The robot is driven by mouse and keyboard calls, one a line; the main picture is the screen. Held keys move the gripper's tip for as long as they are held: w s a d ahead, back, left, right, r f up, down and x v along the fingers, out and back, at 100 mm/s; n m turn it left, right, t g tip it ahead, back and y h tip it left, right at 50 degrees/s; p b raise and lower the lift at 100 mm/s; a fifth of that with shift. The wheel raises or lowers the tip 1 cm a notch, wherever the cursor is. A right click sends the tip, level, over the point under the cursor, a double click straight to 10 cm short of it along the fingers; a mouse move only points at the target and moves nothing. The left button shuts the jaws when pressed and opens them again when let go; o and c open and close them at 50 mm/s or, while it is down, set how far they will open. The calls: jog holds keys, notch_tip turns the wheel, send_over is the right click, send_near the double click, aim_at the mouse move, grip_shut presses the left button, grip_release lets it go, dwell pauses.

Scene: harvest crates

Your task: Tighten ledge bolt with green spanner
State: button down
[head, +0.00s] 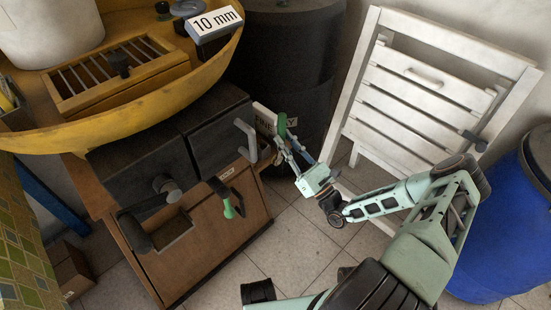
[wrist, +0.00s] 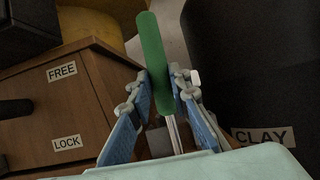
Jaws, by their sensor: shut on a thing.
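My gripper (head: 287,140) is shut on the green spanner (head: 282,124), to the right of the cabinet's upper corner. In the wrist view the spanner's green handle (wrist: 153,62) stands up between the two blue fingers (wrist: 158,110). A shiny metal shank (wrist: 174,134) runs down from it toward the palm. The spanner's far end is hidden. I cannot pick out the ledge bolt with certainty in either view.
A yellow tray (head: 120,119) holds a "10 mm" sign (head: 214,23). A black bin (head: 293,60), white folding chair (head: 350,90) and blue barrel (head: 500,235) stand around.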

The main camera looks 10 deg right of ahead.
jog(key=shift+w+d+m+h, duration=0.2)
jog(key=shift+d+m+h, duration=0.2)
jog(key=shift+m, duration=0.1)
jog(key=shift+s+a+n+g+y, duration=0.25)
jog(key=shift+a+n+y, duration=0.25)
jog(key=shift+n, duration=0.35)
jog(key=shift+s+a+n+g+y, duration=0.15)
jog(key=shift+s+a+n+y, duration=0.25)
jog(key=shift+n, duration=0.45)
dwell(0.5)
jog(key=c, duration=2.5)
grip_release()
grip_shut()
grip_release()
grip_shut()
